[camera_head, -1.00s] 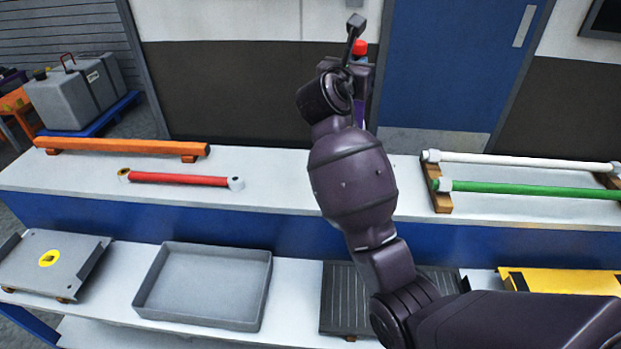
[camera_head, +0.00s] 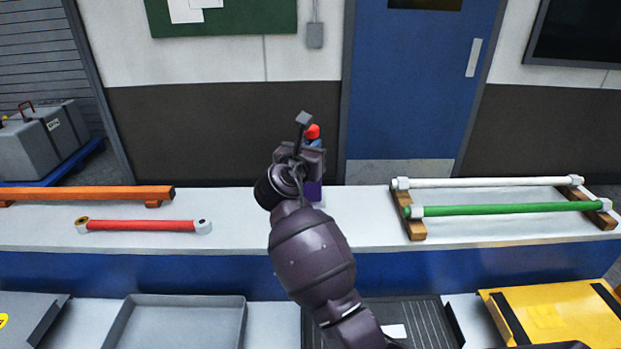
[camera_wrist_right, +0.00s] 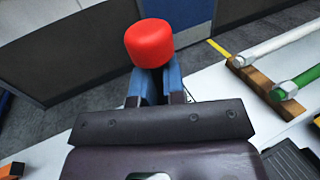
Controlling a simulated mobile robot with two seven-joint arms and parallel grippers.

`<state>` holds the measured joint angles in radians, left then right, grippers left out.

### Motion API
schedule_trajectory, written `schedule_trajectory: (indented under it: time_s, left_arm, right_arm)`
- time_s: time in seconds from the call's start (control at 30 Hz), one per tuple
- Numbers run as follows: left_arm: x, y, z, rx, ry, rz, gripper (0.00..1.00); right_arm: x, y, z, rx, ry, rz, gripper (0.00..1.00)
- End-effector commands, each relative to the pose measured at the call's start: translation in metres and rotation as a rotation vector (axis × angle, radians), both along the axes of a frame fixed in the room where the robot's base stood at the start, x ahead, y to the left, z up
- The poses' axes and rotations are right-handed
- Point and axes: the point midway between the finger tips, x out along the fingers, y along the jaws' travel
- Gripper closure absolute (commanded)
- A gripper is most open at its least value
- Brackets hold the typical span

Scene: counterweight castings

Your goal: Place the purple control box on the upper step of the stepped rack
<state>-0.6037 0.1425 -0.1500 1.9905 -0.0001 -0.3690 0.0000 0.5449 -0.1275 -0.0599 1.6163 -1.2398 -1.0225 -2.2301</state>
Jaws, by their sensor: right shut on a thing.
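The purple control box (camera_head: 314,191) shows only as a small purple patch below my right gripper (camera_head: 314,145) in the head view; my wrist hides most of it. A red knob (camera_head: 312,132) stands at the top, and it is large in the right wrist view (camera_wrist_right: 149,43) just beyond the blue fingers (camera_wrist_right: 155,86). My right gripper is shut on the control box. The box is in front of the rear part of the stepped rack's white upper step (camera_head: 240,226); I cannot tell whether it touches the surface. My left gripper is out of view.
On the upper step, an orange bar (camera_head: 90,193) and a red rod (camera_head: 142,225) lie left; white (camera_head: 490,183) and green (camera_head: 505,209) rods rest on wooden blocks right. The lower step holds a grey tray (camera_head: 180,300), a dark ribbed plate (camera_head: 425,322) and a yellow piece (camera_head: 550,310).

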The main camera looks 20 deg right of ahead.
Motion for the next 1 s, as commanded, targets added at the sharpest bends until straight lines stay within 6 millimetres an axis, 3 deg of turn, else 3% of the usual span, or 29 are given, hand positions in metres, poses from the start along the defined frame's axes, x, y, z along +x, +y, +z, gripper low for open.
schedule_trajectory:
  time_s: [0.27,0.6,1.0]
  left_arm:
    - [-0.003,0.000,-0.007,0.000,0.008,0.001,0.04]
    - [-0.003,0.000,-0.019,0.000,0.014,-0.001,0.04]
    - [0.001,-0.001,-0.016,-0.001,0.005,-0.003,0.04]
  right_arm:
    - [0.000,0.000,-0.018,-0.001,-0.003,0.001,1.00]
    - [0.000,0.001,-0.065,-0.001,-0.002,0.001,1.00]
    - [0.000,0.001,-0.070,-0.001,-0.004,0.001,1.00]
